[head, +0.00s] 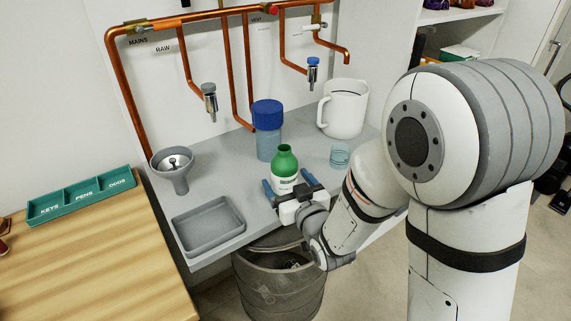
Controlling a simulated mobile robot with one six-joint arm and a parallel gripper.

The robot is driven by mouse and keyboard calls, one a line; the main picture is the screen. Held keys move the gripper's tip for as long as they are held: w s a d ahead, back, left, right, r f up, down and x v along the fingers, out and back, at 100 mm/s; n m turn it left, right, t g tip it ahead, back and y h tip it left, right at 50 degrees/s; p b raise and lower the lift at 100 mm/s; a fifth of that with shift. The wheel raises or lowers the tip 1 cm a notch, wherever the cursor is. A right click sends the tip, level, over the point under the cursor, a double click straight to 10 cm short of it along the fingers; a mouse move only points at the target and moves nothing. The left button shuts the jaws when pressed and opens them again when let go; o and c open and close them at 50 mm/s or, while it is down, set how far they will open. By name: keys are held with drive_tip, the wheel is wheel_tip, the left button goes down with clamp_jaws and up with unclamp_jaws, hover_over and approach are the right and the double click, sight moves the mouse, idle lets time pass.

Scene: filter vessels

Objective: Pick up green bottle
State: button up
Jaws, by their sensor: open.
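The green bottle (285,163) stands upright on the grey counter, with a white label on its lower part and an open-looking neck. My gripper (288,184) is at the counter's front edge, right by the bottle. Its two blue-tipped fingers are spread apart, one to the left and one to the right of the bottle's lower part. Whether the fingers touch the bottle cannot be told. The bottle's base is partly hidden behind my gripper.
A blue-lidded container (267,143) stands just behind the bottle. A small clear glass (340,155) and a white jug (344,108) are to the right. A grey funnel (174,168) and grey tray (208,226) are left. Copper pipes (118,85) run behind; a bin (278,285) stands below.

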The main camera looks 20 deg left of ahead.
sight(281, 174)
drive_tip(key=shift+r+p, duration=0.25)
drive_tip(key=shift+p, duration=0.25)
drive_tip(key=shift+f+x, duration=0.2)
drive_tip(key=shift+x, duration=1.7)
drive_tip(key=shift+s+a, duration=0.1)
drive_tip(key=shift+c, duration=0.4)
drive_tip(key=c, duration=1.2)
drive_tip(key=shift+o, duration=0.2)
drive_tip(key=shift+r, duration=0.1)
